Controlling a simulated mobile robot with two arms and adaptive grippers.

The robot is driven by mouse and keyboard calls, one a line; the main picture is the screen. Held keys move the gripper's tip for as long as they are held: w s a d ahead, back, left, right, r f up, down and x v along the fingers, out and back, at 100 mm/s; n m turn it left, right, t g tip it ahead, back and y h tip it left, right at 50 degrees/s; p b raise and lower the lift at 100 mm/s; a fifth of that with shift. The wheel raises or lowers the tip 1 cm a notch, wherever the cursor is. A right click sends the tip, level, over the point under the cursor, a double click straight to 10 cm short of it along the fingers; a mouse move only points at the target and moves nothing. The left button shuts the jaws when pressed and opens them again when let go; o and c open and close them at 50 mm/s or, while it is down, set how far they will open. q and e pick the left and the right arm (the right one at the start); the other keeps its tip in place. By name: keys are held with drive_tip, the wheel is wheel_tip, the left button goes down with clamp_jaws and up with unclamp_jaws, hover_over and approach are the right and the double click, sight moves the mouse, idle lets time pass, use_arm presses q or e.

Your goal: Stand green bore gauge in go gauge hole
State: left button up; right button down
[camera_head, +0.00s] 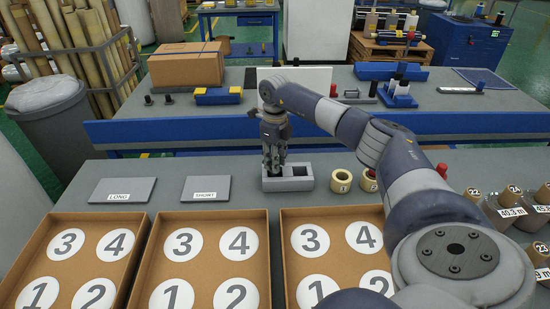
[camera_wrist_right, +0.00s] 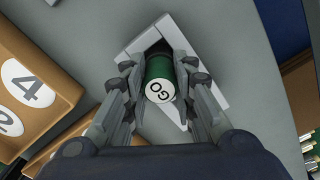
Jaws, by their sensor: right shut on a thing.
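The green bore gauge (camera_wrist_right: 159,79) shows in the right wrist view with a white end marked GO facing the camera. My right gripper (camera_wrist_right: 160,88) is shut on it, one finger on each side. A light grey gauge block (camera_head: 288,185) with two square openings stands on the near table; its rim also shows in the right wrist view (camera_wrist_right: 178,36). In the head view my right gripper (camera_head: 273,168) points down over the block's left opening. The right opening looks empty. The gauge is at the left opening, but how deep it sits is hidden. My left gripper is not in view.
Two pale yellow rolls (camera_head: 342,180) stand right of the block. Flat plates marked LONG (camera_head: 122,190) and SHORT (camera_head: 206,189) lie to the left. Numbered cardboard trays (camera_head: 200,262) fill the front. Labelled rolls (camera_head: 508,203) stand at the right.

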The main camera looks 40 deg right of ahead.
drive_tip(key=shift+f, duration=0.3)
idle(0.6)
drive_tip(key=c, duration=1.2)
unclamp_jaws()
drive_tip(key=shift+c, duration=0.2)
wheel_tip(320, 180, up, 12)
